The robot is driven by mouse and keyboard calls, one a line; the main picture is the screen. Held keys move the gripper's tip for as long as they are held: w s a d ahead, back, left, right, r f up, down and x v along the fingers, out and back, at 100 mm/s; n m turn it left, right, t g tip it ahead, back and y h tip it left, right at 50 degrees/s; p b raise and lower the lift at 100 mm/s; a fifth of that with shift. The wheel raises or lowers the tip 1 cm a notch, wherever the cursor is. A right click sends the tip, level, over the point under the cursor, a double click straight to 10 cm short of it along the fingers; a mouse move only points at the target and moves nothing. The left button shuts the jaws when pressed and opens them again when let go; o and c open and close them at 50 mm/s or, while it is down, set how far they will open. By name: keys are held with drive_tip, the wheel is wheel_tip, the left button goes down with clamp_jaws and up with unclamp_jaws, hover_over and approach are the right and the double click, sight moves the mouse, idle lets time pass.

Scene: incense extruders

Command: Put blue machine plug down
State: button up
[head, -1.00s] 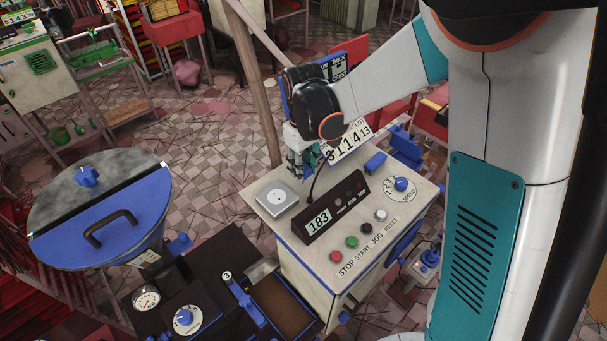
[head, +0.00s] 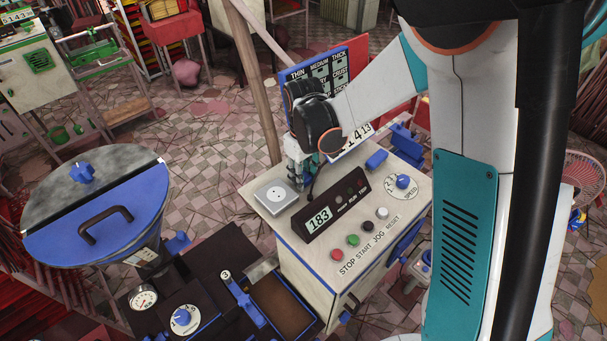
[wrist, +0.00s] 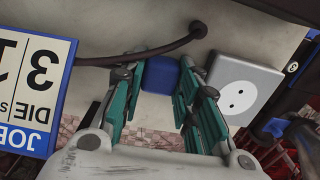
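The blue machine plug (wrist: 160,75) is between the two teal fingers of my gripper (wrist: 161,88) in the wrist view. The fingers appear closed on its sides. The plug's far end is hidden, and I cannot tell whether it touches the machine top. In the head view my gripper (head: 297,175) is low over the back of the white machine top (head: 255,210), just behind the socket. The white square socket (head: 276,195) has two holes and is empty. It also shows in the wrist view (wrist: 238,92), right of the gripper and apart from it.
A dark cable (wrist: 135,58) runs from a grommet across the machine top. The display box (head: 333,207), reading 183, stands right of the socket. A number sign (wrist: 35,85) is left of the gripper. A blue-lidded drum (head: 110,215) stands at left.

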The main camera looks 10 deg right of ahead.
drive_tip(key=o, duration=0.4)
drive_tip(key=shift+o, duration=0.2)
drive_tip(key=shift+r+p, duration=0.45)
drive_tip(key=shift+p, duration=0.05)
wheel_tip(320, 180, up, 12)
drive_tip(key=p, duration=0.2)
drive_tip(key=s+d+r+m+t, duration=0.3)
drive_tip(key=s+d+r, duration=0.1)
drive_tip(key=s, duration=0.5)
drive_tip(key=s+d+r+m+t, duration=0.3)
drive_tip(key=s+d, duration=0.4)
drive_tip(key=s, duration=0.3)
drive_tip(key=shift+s+d+r+m+t, duration=0.15)
drive_tip(key=shift+r+m+t, duration=0.25)
drive_tip(key=shift+r+t, duration=0.3)
